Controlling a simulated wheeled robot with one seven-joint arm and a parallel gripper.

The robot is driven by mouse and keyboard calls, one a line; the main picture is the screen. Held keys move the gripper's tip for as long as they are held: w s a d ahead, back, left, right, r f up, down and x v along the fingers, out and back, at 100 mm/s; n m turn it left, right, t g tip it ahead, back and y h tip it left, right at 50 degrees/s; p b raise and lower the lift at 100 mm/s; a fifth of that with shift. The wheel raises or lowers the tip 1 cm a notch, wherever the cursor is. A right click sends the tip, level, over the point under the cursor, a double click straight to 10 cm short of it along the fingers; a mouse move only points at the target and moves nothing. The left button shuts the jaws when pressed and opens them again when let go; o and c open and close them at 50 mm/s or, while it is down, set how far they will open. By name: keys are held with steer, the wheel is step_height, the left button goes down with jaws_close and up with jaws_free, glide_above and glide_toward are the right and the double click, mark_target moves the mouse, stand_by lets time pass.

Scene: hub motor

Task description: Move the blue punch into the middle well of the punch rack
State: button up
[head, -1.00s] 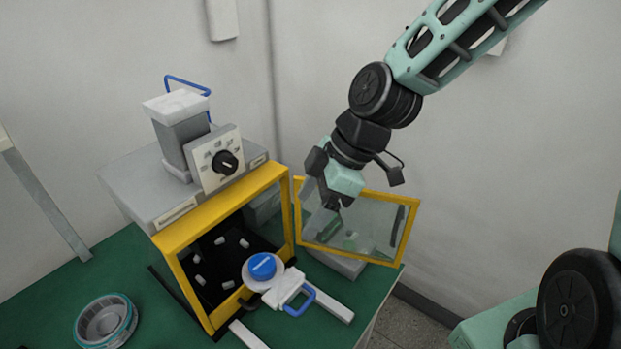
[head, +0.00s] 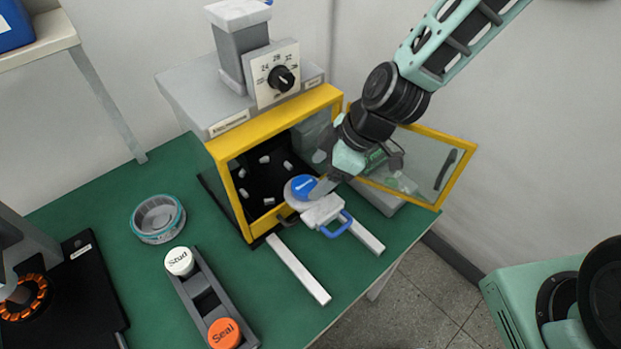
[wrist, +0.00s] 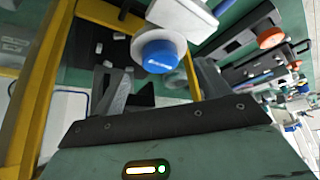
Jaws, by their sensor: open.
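The blue punch (head: 303,187) has a round blue cap with white lettering and a pale lower body. It sits on the white carriage (head: 324,211) at the front of the yellow-framed machine. The punch also shows in the wrist view (wrist: 160,52), just beyond and between my fingertips. My gripper (head: 324,186) is open, close beside the punch on its right in the head view. The dark punch rack (head: 243,325) holds a white Stud punch (head: 179,261) at one end and an orange Seal punch (head: 224,333) at the other. Its middle well (head: 206,299) looks empty.
The machine's glazed yellow door (head: 455,178) stands open beside my arm. White rails (head: 298,270) extend across the green table. A round teal-rimmed dish (head: 158,218) lies left of the machine. A black base with an orange coil (head: 24,297) stands far left.

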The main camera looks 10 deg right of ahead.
mark_target(307, 185)
steer(key=shift+x, duration=2.1)
steer(key=c, duration=1.3)
steer(key=o, duration=0.4)
steer(key=shift+c, duration=0.7)
steer(key=shift+r+p, duration=3.4)
steer(key=shift+r, duration=0.9)
